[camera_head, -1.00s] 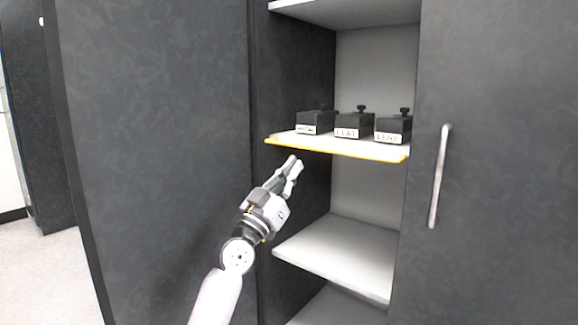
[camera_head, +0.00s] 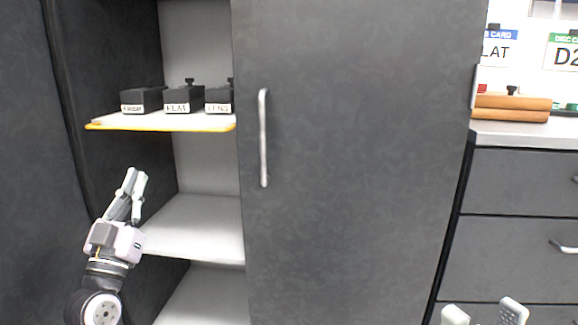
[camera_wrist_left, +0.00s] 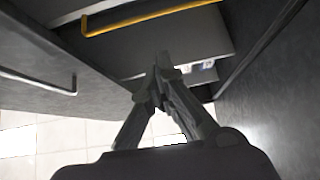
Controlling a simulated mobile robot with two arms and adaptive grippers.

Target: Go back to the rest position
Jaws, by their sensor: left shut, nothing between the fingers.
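My left gripper (camera_head: 133,178) is shut and empty. It points up in front of the open cabinet, below the yellow-edged shelf (camera_head: 150,126) and apart from it. In the left wrist view, its dark fingers (camera_wrist_left: 163,65) come together at their tips with nothing held. Two pale fingertips of my right gripper (camera_head: 484,314) show at the bottom right edge of the head view, set well apart; the rest of it is out of frame.
Several black labelled boxes (camera_head: 184,98) stand on the yellow-edged shelf. A lower white shelf (camera_head: 205,228) is close to my left gripper. A dark cabinet door (camera_head: 350,160) has a vertical handle (camera_head: 263,138). Grey drawers (camera_head: 520,245) stand at right, with orange-brown blocks (camera_head: 512,107) on top.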

